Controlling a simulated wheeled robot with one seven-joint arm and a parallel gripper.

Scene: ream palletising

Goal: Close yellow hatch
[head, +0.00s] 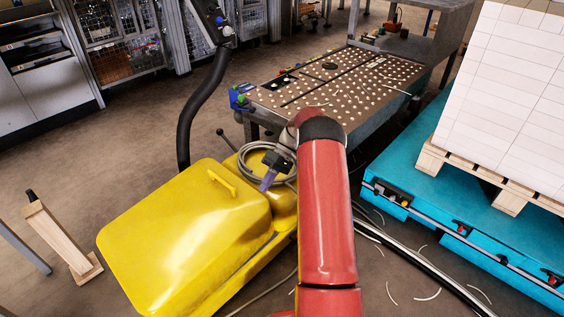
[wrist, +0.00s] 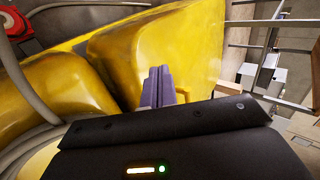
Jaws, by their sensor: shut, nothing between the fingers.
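The yellow hatch (head: 170,245) is a broad, rounded lid with a small yellow handle (head: 222,184) near its upper edge. It lies low over the yellow machine body; I cannot tell whether it sits fully flush. In the wrist view, yellow panels (wrist: 195,45) fill the area behind my fingers. My gripper (head: 267,183) has purple fingers pressed together, with nothing between them. It is just right of the hatch, over the rear part of the yellow machine. The fingers also show in the wrist view (wrist: 158,86). I cannot tell whether they touch the yellow surface.
A grey hose (head: 255,150) loops beside my gripper. A perforated metal table (head: 335,85) stands behind. At right, a blue platform (head: 420,190) carries a pallet (head: 480,178) of stacked white reams (head: 510,90). A wooden stand (head: 62,238) is at left.

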